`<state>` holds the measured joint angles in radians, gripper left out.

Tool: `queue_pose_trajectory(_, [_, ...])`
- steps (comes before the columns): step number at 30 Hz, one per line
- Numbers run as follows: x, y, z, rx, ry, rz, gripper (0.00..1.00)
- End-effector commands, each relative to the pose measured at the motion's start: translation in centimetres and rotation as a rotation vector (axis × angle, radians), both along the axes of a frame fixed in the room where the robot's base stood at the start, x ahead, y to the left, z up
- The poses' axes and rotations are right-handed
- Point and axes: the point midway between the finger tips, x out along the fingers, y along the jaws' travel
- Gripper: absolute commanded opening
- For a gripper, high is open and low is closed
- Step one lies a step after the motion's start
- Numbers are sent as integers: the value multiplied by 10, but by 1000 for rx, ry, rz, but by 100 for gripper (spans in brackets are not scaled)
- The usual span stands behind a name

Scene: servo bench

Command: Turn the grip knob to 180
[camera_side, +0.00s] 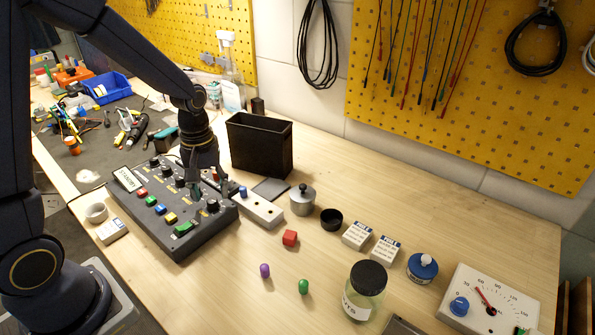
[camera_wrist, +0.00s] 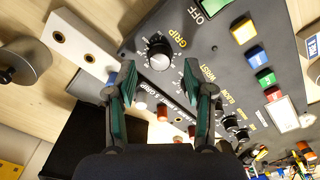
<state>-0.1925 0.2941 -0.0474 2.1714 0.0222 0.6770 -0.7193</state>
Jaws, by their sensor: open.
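The grip knob (camera_wrist: 158,56) is a round black knob with a pale marker line, beside the yellow GRIP label on the dark control panel (camera_wrist: 150,28). Its exact setting is too small to read. In the side view the grip knob (camera_side: 212,206) is at the near right end of the panel's knob row. My gripper (camera_wrist: 158,80) is open, its green-padded fingers either side of and short of the knob in the picture, with nothing held. In the side view my gripper (camera_side: 194,187) points down over the panel (camera_side: 180,249); I cannot tell its exact height.
A green OFF button (camera_side: 184,229) and several coloured buttons line the panel's front. A pale block with holes (camera_side: 263,212) lies right of the panel. A black bin (camera_side: 259,146) stands behind it.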

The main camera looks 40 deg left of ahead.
Motion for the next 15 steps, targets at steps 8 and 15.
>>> queue_pose_trajectory(8, [0, 0, -20, -1, 1, 1, 52])
queue_pose_trajectory(15, [0, 0, -20, 0, 0, 1, 51])
